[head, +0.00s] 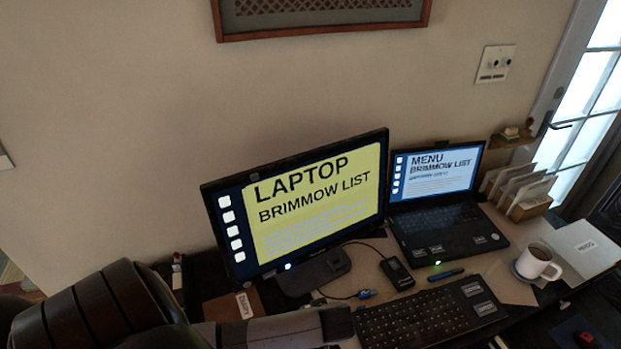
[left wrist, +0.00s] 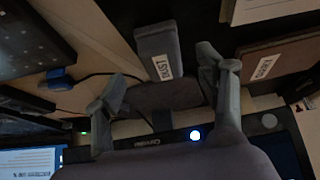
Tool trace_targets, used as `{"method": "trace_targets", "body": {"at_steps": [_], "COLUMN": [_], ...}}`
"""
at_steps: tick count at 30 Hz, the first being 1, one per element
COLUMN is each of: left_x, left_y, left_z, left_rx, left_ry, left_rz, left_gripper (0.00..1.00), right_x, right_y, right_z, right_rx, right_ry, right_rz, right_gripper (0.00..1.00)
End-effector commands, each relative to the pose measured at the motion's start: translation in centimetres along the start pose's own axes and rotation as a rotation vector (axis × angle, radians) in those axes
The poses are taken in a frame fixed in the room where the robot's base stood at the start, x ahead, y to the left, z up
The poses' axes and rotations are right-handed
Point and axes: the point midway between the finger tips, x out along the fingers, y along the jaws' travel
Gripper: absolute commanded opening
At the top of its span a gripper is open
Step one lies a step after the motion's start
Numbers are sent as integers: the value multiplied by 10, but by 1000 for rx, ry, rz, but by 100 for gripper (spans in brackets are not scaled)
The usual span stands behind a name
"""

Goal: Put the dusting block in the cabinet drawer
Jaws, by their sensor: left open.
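A dark grey block with a white label (left wrist: 158,57) lies on the desk in the left wrist view. It may be the dusting block; I cannot read the label surely. My left gripper (left wrist: 163,74) is open, its two fingers spread on either side of the block's near end, and nothing is held. I cannot tell how high the fingers are above it. In the head view my left arm comes in from the lower left, its end (head: 335,322) in front of the monitor stand, and the block is hidden there. The cabinet drawer and my right gripper are not in view.
A monitor (head: 320,200) and a laptop (head: 445,225) stand at the back. A keyboard (head: 425,318), a small black device (head: 396,273) and a mug (head: 538,262) are to the right. A brown labelled item (left wrist: 278,62) lies beside the block. Little desk is free.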

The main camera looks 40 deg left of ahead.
Motion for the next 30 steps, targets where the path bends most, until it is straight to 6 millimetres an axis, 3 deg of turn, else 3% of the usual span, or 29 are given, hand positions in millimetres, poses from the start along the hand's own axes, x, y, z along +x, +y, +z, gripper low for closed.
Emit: {"method": "trace_targets", "body": {"at_steps": [10,20,30], "left_x": [43,49,49], "left_y": [-3,-3,-3], "left_z": [-7,-6,-6], "left_rx": [2,1,1], "left_ry": [2,0,0], "left_rz": [-3,0,0], "left_gripper": [65,65,42], "right_x": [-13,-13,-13], "right_y": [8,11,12], "right_z": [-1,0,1], "right_rx": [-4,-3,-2], "right_ry": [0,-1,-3], "right_rz": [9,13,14], "right_gripper": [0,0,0]}}
